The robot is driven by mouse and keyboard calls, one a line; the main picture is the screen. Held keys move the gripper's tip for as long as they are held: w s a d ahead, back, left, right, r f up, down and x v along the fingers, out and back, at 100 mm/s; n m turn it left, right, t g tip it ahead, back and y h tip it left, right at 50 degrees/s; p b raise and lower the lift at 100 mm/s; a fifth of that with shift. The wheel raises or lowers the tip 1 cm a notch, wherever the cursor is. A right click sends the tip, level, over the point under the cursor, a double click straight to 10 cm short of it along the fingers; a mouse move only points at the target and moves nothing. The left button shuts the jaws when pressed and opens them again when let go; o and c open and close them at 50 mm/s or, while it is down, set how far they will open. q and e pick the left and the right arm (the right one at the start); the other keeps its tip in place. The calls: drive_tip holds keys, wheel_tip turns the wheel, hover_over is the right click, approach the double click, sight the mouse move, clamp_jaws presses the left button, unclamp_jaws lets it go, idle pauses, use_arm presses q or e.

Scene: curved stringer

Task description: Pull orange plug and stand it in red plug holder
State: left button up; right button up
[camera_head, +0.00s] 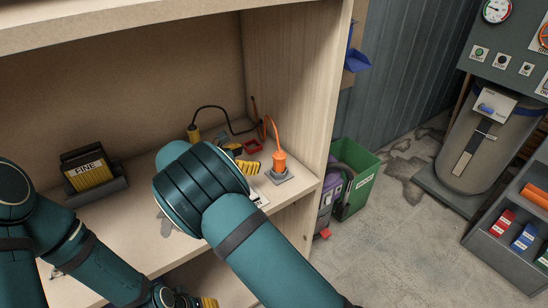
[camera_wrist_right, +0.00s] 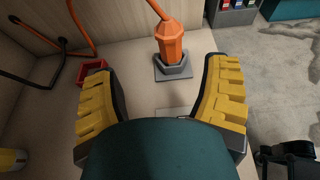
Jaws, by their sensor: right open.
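The orange plug (camera_head: 279,160) stands upright in a grey socket base (camera_head: 280,176) near the shelf's right front, its orange cable arching up and back. In the right wrist view the plug (camera_wrist_right: 170,42) sits beyond the fingertips, roughly between them. My right gripper (camera_wrist_right: 160,80) is open and empty, its yellow-padded fingers wide apart and short of the plug. The red plug holder (camera_wrist_right: 92,70) is a small open tray left of the plug; it also shows in the head view (camera_head: 249,146), partly behind the gripper. My left gripper (camera_head: 195,300) is barely visible at the bottom edge.
A yellow plug (camera_head: 193,133) with a black cable stands further back on the shelf. The shelf's right side wall (camera_head: 310,80) rises close beside the orange plug. A green bin (camera_head: 356,185) stands on the floor outside.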

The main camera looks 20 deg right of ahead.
sight(284, 156)
drive_tip(key=x, duration=0.2)
drive_tip(key=b+x, duration=0.1)
drive_tip(key=x, duration=0.5)
drive_tip(key=shift+s+d, duration=0.1)
drive_tip(key=shift+s, duration=0.3)
drive_tip(key=x, duration=0.1)
drive_tip(key=b+x, duration=0.1)
drive_tip(key=x, duration=0.2)
drive_tip(key=shift+s+d+f+b, duration=0.2)
drive_tip(key=shift+d+b, duration=0.1)
drive_tip(key=shift+d, duration=0.1)
drive_tip(key=shift+w+d, duration=0.15)
drive_tip(key=shift+d, duration=0.1)
clamp_jaws()
